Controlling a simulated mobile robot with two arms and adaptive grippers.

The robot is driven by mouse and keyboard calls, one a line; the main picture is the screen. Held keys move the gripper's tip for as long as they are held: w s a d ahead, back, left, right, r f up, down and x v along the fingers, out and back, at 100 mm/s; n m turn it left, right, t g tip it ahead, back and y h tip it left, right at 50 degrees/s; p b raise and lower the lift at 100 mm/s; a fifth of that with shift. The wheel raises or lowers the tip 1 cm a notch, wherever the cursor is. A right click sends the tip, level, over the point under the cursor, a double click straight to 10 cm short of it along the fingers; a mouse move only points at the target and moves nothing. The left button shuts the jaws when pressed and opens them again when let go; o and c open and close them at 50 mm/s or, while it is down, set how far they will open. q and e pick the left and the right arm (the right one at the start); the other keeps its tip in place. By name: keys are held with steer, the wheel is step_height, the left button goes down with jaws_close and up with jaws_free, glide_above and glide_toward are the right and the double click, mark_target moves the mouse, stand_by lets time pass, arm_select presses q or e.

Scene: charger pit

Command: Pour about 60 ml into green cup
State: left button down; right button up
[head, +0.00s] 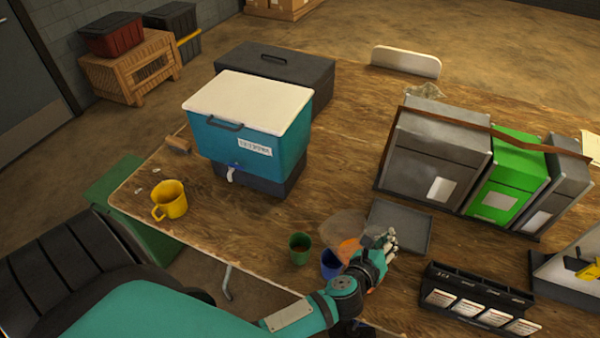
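The green cup (299,249) stands upright near the front edge of the table. Its inside looks dark, and I cannot tell how much it holds. My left gripper (384,244) is right of the cup and seems shut on a clear vessel (338,228), partly hidden by the hand. The vessel reaches left toward the green cup and shows orange (350,248) near the hand; I cannot tell if that is liquid. No stream shows between vessel and cup. A blue cup (330,265) stands just right of the green cup, partly under the vessel. My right gripper is out of view.
A teal cooler with a white lid (250,103) and a yellow mug (170,199) stand to the left. A grey tray (412,222) lies behind the hand. A black card rack (470,302) and grey and green bins (505,180) fill the right. Bare table lies left of the green cup.

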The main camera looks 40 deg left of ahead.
arm_select(q)
steer(key=d+f+m+g+y+b, duration=0.1)
steer(key=d+f+m+y+b, duration=0.1)
steer(key=f, duration=0.3)
steer(key=shift+w+d+f+m+g+y+b, duration=0.35)
steer(key=shift+d+m+y, duration=0.3)
steer(key=shift+m, duration=0.15)
stand_by(0.5)
